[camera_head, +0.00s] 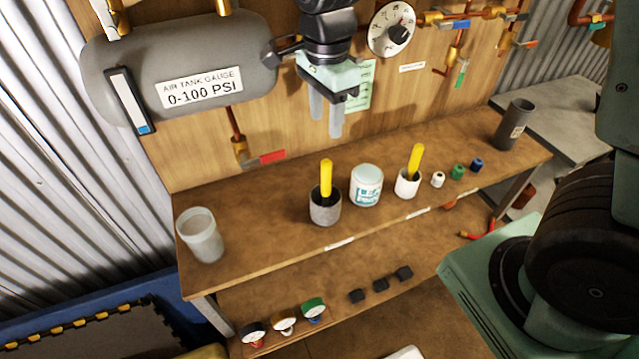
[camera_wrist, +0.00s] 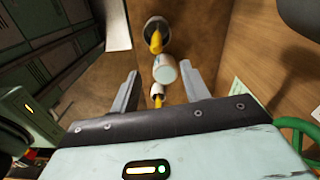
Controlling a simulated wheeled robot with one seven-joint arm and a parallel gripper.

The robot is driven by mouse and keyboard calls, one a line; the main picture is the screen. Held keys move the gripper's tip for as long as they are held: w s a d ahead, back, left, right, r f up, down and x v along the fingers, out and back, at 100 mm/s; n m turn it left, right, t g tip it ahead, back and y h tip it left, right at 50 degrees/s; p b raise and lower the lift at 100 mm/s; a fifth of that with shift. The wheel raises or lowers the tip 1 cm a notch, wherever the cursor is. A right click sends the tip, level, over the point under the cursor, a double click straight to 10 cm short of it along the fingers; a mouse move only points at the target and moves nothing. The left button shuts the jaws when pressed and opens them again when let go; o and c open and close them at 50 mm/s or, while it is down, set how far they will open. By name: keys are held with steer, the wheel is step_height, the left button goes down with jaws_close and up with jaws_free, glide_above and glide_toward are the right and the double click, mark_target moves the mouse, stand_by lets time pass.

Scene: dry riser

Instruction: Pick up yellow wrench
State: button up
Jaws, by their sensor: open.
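Two yellow handles stand upright in cups on the wooden bench; their lower ends are hidden, so I cannot tell which is the wrench. One yellow handle (camera_head: 326,178) is in a grey cup (camera_head: 325,212), the other yellow handle (camera_head: 415,160) in a white cup (camera_head: 407,188). My gripper (camera_head: 326,122) is open and empty, pointing down above the bench near the back board. In the wrist view, a yellow handle (camera_wrist: 155,42) in the grey cup shows at the top, and another yellow piece (camera_wrist: 158,101) shows between the fingers.
A white labelled jar (camera_head: 366,186) stands between the cups. A translucent cup (camera_head: 200,236) is at the bench's left end, a grey cylinder (camera_head: 514,124) at the right. Small bottles (camera_head: 457,172) stand right of the white cup. A grey air tank (camera_head: 180,68) hangs on the board.

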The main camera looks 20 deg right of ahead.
mark_target(326, 172)
step_height(326, 172, down, 8)
steer(key=shift+f+p, duration=0.2)
steer(key=shift+p, duration=0.5)
steer(key=shift+s+f+p, duration=0.2)
steer(key=shift+f+p, duration=0.35)
steer(key=shift+f, duration=0.85)
steer(key=shift+s+f+p, duration=0.15)
steer(key=shift+f+p, duration=0.4)
steer(key=shift+f, duration=0.8)
jaws_close()
